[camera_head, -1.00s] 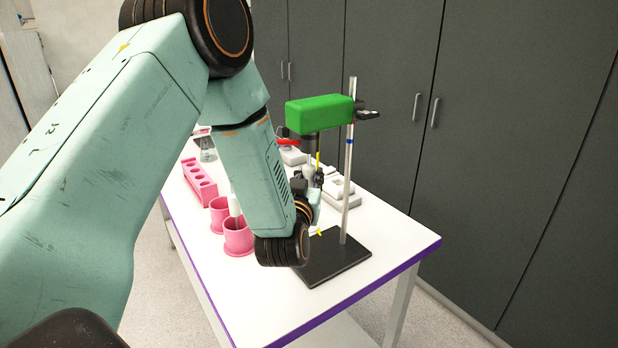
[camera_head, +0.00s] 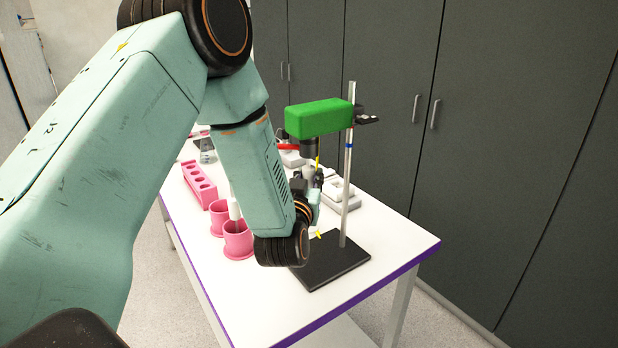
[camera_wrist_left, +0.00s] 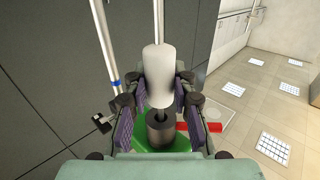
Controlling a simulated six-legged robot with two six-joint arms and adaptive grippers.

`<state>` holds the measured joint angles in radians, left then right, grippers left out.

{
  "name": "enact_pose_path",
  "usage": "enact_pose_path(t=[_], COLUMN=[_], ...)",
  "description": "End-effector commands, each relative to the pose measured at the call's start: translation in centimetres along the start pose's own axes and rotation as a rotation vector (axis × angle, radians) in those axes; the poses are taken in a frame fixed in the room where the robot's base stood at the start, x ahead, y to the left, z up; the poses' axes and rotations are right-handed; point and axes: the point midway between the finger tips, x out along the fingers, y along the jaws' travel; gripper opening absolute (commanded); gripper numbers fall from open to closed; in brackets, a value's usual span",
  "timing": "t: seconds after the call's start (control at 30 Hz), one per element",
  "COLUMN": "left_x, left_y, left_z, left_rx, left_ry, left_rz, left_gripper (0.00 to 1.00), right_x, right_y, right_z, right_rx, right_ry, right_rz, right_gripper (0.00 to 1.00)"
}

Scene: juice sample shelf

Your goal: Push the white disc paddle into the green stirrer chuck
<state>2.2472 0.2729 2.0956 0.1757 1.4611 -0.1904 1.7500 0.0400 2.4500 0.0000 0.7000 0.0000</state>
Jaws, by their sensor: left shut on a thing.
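The green stirrer (camera_head: 319,118) is clamped high on an upright rod, with a dark round chuck (camera_head: 310,147) under it. My left gripper (camera_head: 314,184) is just below the chuck, partly hidden by my own forearm. In the left wrist view the gripper (camera_wrist_left: 160,92) is shut around the white paddle (camera_wrist_left: 158,75), a white cylinder-like piece. A thin grey shaft runs from it toward the dark chuck (camera_wrist_left: 160,130), in line with it. I cannot tell whether the shaft end is inside the chuck. My right gripper is not in view.
The stand's black base (camera_head: 333,261) sits on the white table (camera_head: 275,290) near its right edge. Two pink cups (camera_head: 238,240) and a pink rack (camera_head: 198,184) stand left of my forearm. Dark cabinets (camera_head: 510,150) are behind.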

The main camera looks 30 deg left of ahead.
Motion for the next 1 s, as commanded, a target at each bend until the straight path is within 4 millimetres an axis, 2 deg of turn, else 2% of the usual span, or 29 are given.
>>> enact_pose_path(t=[0.07,0.1,0.37,0.77,0.87,1.0], left_x=[0.2,0.2,0.1,-0.5,-1.7,-4.5], left_y=[0.0,0.0,0.0,0.0,0.1,0.1], left_z=[-0.7,-0.7,-0.5,-0.2,-0.2,-0.2], left_rx=[-0.004,-0.004,-0.003,-0.002,-0.002,0.0], left_ry=[0.02,0.02,0.013,0.006,0.005,0.005], left_rz=[-0.003,-0.003,-0.002,0.0,0.001,0.002], left_gripper=[0.0,0.28,0.5,0.51,0.51,0.51], right_x=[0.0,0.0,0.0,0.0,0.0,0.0], right_y=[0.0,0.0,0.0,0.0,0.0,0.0], right_z=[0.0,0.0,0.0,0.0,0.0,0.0], right_rx=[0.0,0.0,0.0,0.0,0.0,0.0], right_ry=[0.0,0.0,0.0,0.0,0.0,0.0], right_rz=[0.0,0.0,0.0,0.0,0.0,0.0], right_gripper=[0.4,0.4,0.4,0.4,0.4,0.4])
